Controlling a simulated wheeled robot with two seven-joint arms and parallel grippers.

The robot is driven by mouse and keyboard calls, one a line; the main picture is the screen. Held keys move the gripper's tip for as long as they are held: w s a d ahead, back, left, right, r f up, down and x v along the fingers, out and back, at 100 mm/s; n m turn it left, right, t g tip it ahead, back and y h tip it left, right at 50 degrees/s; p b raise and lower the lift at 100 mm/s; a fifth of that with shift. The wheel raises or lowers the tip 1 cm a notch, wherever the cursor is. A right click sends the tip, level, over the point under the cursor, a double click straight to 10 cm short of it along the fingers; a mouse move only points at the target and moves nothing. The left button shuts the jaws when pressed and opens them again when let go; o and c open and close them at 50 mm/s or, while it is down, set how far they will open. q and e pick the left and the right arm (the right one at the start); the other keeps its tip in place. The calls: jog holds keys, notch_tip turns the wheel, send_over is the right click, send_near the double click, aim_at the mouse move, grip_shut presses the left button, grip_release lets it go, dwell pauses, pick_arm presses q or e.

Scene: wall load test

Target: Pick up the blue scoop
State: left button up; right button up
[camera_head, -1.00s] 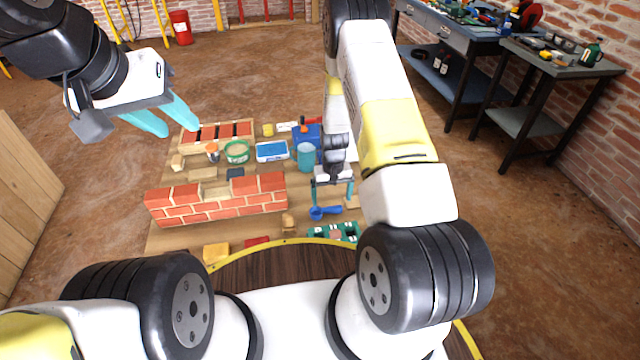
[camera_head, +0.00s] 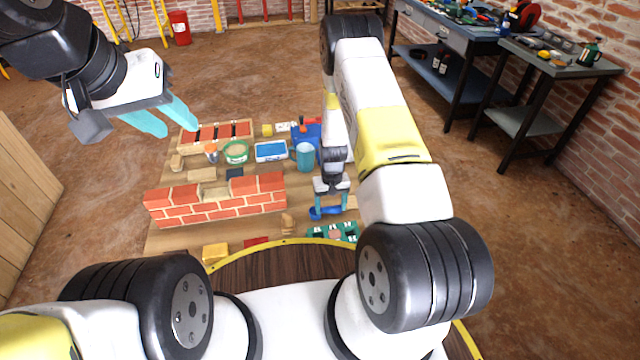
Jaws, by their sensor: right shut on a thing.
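The blue scoop (camera_head: 325,212) lies low at the right side of the wooden table, to the right of the small brick wall. My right gripper (camera_head: 330,205) points down at it, with its fingers close together on the scoop. Whether the scoop touches the table cannot be told. My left gripper (camera_head: 166,118) hangs in the air at the upper left, its two teal fingers apart and nothing between them.
A brick wall (camera_head: 217,203) stands on the table (camera_head: 170,240), left of the scoop. A teal cup (camera_head: 305,157), a blue tray (camera_head: 271,151) and a crate of bricks (camera_head: 215,134) stand behind. A green rack (camera_head: 335,231) lies in front of the scoop.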

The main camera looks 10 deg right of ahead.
aim_at(331, 208)
notch_tip(331, 208, up, 10)
dwell(0.5)
dwell(1.0)
